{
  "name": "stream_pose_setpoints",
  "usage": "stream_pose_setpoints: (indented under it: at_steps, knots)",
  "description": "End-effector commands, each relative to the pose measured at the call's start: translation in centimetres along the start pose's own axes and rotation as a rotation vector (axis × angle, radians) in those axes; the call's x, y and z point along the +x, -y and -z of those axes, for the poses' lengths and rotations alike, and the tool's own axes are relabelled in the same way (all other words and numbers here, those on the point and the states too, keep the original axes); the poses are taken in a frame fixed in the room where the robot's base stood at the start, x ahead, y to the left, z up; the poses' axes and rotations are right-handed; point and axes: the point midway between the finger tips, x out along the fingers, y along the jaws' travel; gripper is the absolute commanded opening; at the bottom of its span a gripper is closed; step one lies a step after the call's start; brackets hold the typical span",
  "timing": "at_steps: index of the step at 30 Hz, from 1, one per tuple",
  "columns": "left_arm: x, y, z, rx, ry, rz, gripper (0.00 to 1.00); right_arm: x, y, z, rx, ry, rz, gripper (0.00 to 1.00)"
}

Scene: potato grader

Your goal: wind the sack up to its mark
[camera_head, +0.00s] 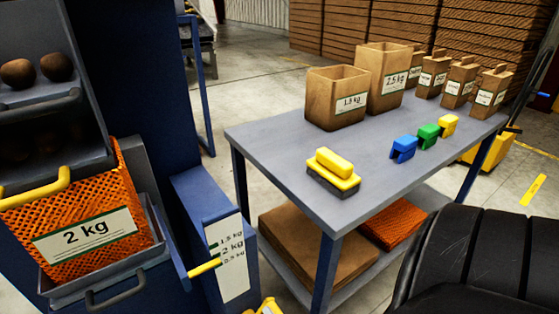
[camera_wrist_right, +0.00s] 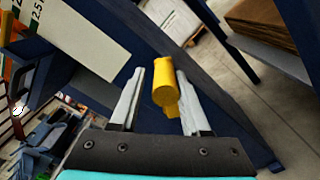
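The orange mesh sack (camera_head: 90,212), labelled 2 kg, hangs at the left of the head view over a grey tray, below a yellow bar (camera_head: 38,188). A white scale plate (camera_head: 234,272) on a blue housing reads 1.5, 2 and 2.5 kg from top to bottom. A yellow pointer (camera_head: 205,268) stands at its left edge, near the lowest figure. In the right wrist view my right gripper (camera_wrist_right: 160,74) is open, its pale fingers on either side of a yellow knob (camera_wrist_right: 166,82). I cannot tell if they touch it. My left gripper is not in view.
A grey table (camera_head: 300,187) stands to the right, with boxes labelled 1.5 kg (camera_head: 336,98) and 2.5 kg (camera_head: 388,75), a yellow brush (camera_head: 334,170), coloured clips and several small sacks. Potatoes (camera_head: 38,70) lie at upper left.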

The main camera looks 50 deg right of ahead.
Motion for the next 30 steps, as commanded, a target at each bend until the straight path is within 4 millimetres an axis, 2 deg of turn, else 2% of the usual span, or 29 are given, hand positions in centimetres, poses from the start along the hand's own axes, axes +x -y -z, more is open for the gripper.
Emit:
stream_pose_setpoints:
  at_steps: [1, 4, 12, 16, 20, 30]
  knots:
    - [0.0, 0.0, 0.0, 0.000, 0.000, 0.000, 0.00, 0.0, 0.0, 0.0, -0.001, 0.000, 0.000, 0.52]
    - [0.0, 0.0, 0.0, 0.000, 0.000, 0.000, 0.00, -0.1, 0.1, 0.0, -0.002, -0.001, 0.003, 0.62]
    - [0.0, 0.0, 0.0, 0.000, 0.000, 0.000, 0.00, -0.3, 0.3, -0.1, -0.003, -0.001, 0.009, 0.62]
    - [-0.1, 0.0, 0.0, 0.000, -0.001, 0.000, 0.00, -1.5, 0.4, -0.1, -0.003, -0.002, 0.011, 0.62]
    - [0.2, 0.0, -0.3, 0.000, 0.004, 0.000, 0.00, -4.0, 0.4, -0.1, -0.003, -0.003, 0.014, 0.62]
    - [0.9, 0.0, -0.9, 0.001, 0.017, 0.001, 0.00, -12.0, 0.3, 0.0, -0.002, -0.003, 0.011, 0.62]
